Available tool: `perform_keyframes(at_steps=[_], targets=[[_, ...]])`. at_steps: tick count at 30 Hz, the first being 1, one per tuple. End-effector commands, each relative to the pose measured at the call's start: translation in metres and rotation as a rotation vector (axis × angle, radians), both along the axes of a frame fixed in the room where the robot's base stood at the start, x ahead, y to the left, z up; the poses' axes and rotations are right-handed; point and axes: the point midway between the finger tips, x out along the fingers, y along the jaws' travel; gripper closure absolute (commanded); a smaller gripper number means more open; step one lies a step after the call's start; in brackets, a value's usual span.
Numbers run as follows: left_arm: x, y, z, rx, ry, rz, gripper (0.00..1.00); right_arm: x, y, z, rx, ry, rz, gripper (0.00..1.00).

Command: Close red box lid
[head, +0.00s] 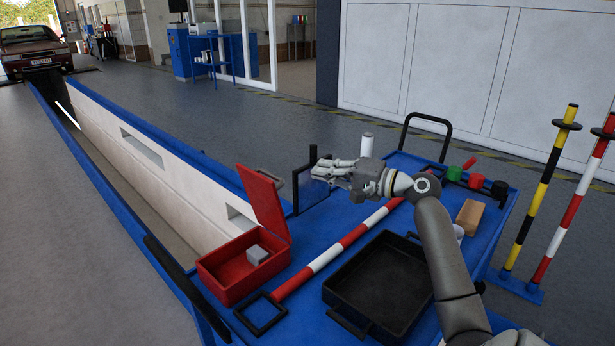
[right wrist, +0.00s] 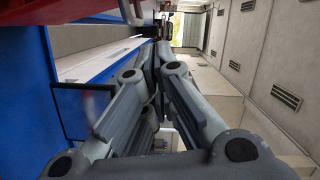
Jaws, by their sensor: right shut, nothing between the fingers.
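The red box (head: 222,283) sits at the left end of the blue cart, with a grey block (head: 257,254) inside it. Its red lid (head: 262,208) stands open, tilted up from the far side of the box. My right gripper (head: 320,170) is to the right of the lid and about level with its top, apart from it. Its fingers are shut and empty, and they also show closed in the right wrist view (right wrist: 158,58). A red surface shows at the top left of the right wrist view; I cannot tell which part it is. My left gripper is not in view.
A red-white pole (head: 330,256) lies across the blue cart beside the box. A black tray (head: 385,285) is in front of my right arm. A dark upright frame (head: 312,185) stands near my gripper. A pit lies left of the cart.

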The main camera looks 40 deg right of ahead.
Motion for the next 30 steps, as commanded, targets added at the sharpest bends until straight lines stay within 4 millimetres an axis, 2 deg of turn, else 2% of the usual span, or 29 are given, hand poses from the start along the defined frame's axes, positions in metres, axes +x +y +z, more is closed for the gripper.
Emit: perform_keyframes(at_steps=[12, 15, 22, 30], targets=[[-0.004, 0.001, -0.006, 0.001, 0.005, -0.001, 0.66, 0.073, 0.025, -0.004, -0.001, -0.001, 0.003, 1.00], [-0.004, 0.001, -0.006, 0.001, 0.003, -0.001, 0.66, 0.086, 0.033, -0.006, -0.004, 0.002, 0.004, 1.00], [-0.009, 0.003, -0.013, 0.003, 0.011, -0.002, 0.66, 0.081, 0.061, -0.014, -0.005, 0.003, 0.003, 1.00], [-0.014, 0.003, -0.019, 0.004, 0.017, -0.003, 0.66, 0.080, 0.068, -0.016, -0.004, 0.003, 0.001, 1.00]])
